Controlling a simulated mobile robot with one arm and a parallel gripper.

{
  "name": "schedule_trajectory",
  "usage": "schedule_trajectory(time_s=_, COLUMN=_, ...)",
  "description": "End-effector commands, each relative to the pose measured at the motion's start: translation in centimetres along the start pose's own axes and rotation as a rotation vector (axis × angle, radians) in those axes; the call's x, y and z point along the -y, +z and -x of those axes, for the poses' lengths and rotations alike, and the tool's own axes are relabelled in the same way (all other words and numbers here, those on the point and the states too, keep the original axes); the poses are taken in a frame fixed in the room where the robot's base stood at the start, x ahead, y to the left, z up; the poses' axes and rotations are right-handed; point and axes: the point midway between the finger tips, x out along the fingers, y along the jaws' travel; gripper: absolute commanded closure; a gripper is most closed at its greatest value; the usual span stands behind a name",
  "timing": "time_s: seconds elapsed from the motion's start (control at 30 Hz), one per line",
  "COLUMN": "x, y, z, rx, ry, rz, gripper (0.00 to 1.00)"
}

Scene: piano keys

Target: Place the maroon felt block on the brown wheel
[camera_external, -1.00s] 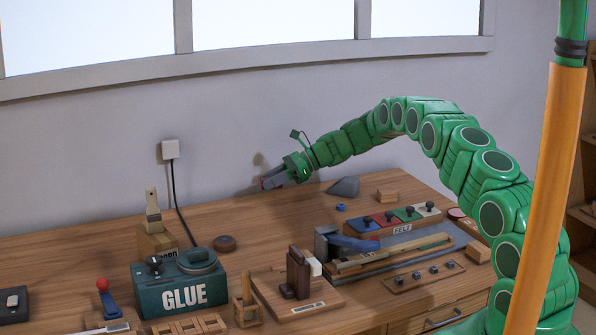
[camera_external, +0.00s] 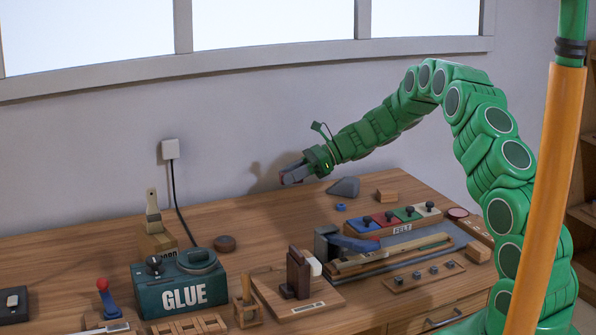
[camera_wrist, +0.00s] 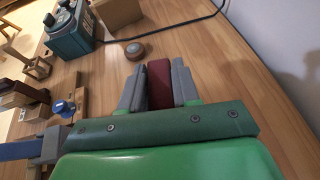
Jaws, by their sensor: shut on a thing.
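My gripper (camera_external: 291,175) is raised above the back of the workbench, near the wall. In the wrist view its two grey fingers (camera_wrist: 158,72) are shut on the maroon felt block (camera_wrist: 160,88), which stands upright between them. The brown wheel (camera_external: 224,243) is a low round disc lying flat on the bench, to the left of and below my gripper in the external view. In the wrist view the wheel (camera_wrist: 135,50) shows beyond the fingertips, apart from the block, with its top uncovered.
A green glue box (camera_external: 180,283) stands in front of the wheel, and a wooden box with a brush (camera_external: 155,241) stands left of it. A black cable (camera_external: 175,195) runs down the wall behind. Bench around the wheel's right side is clear.

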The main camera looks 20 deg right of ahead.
Motion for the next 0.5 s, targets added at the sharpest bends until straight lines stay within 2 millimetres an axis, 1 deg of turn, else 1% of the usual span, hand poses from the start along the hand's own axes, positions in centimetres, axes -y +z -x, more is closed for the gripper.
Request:
schedule_trajectory(time_s=0.13, x=-0.9, y=0.3, z=-0.1, rx=0.001, ry=0.004, rz=-0.002, gripper=0.97)
schedule_trajectory(time_s=0.27, x=-2.4, y=1.2, z=-1.1, rx=0.001, ry=0.011, rz=0.004, gripper=0.97)
schedule_trajectory(time_s=0.37, x=-4.4, y=2.2, z=-2.3, rx=0.001, ry=0.023, rz=0.008, gripper=0.97)
schedule_trajectory(time_s=0.5, x=-8.0, y=3.6, z=-4.4, rx=0.001, ry=0.050, rz=0.018, gripper=0.97)
